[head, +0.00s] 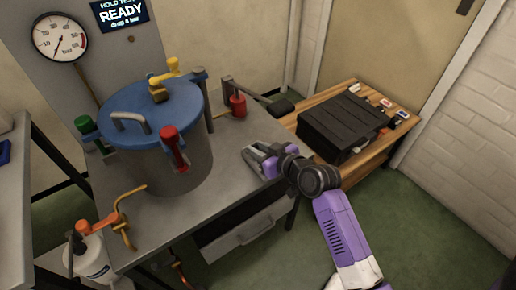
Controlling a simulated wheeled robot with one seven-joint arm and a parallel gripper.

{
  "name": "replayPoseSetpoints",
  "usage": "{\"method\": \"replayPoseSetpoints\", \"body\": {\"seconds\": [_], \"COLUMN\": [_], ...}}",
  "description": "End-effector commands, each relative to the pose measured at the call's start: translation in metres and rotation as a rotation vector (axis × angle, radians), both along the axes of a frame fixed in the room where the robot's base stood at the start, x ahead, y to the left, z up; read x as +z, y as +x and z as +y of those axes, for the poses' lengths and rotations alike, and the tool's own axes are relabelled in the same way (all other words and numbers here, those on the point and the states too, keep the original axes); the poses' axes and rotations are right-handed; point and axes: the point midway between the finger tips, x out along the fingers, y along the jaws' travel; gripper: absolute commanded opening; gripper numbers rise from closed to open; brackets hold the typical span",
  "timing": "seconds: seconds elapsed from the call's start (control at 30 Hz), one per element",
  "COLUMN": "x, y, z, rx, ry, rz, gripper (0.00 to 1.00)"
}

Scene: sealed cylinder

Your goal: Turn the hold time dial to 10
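I cannot make out a dial marked hold time in the head view. A dark display (121,12) at the top reads "HOLD TEST" and "READY", with a smaller line under it that I read as "dia 0 bar" without certainty. My gripper (250,160) is over the right part of the grey bench, right of the blue-lidded cylinder and well away from the display. Its fingers point left, and I see nothing held. Their gap is too small to judge.
A red-handled lever (238,105) is behind my gripper. A black case (343,126) lies on a wooden table (355,178). A white bottle (95,258) is at lower left. The bench's front right is clear.

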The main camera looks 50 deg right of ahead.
Motion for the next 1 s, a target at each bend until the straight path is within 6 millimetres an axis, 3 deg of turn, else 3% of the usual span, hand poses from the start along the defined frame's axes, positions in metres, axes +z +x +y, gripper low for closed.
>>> {"method": "replayPoseSetpoints", "body": {"seconds": [0.47,1.0], "x": [0.0021,0.0012], "y": [-0.0006,0.0008], "z": [0.0012,0.0043], "rx": [-0.037,-0.284], "ry": [0.001,-0.002], "rz": [0.003,0.002], "gripper": [0.00,0.00]}}
